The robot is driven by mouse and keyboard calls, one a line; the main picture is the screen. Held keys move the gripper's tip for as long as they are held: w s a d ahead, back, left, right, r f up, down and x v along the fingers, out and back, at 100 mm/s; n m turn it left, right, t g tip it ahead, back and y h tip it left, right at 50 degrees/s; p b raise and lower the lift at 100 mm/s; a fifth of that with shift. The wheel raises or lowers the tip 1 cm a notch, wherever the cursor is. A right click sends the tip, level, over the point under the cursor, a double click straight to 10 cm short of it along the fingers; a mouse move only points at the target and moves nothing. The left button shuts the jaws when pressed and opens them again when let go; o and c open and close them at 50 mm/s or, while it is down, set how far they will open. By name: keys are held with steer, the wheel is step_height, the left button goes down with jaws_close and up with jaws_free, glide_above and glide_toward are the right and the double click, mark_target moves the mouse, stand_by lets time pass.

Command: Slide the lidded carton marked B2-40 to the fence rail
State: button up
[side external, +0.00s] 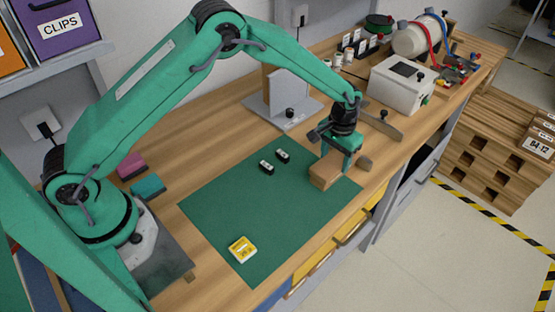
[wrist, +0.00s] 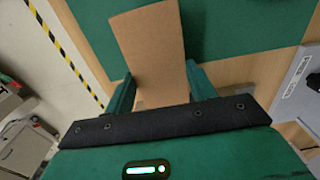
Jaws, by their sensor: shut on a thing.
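A plain brown carton (side external: 323,174) rests on the front right part of the green mat (side external: 225,200). My gripper (side external: 338,158) is above it in the side view, shut on it. In the wrist view the brown top of the carton (wrist: 150,45) runs between the two green fingers of my gripper (wrist: 160,85), one finger at each side. No B2-40 marking can be read on it, and its lid seam cannot be made out. Which piece is the fence rail is not clear.
A yellow-labelled block (side external: 242,249) and two small black-and-white pieces (side external: 282,155) are on the mat. A grey bracket (side external: 290,92), a wooden strip (side external: 380,124) and a white box (side external: 400,85) stand behind.

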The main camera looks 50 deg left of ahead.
mark_target(335, 161)
steer(key=o, duration=1)
steer(key=shift+o, duration=0.2)
steer(key=shift+r, duration=0.15)
step_height(335, 161, up, 7)
steer(key=shift+r, duration=0.25)
steer(key=shift+r, duration=0.1)
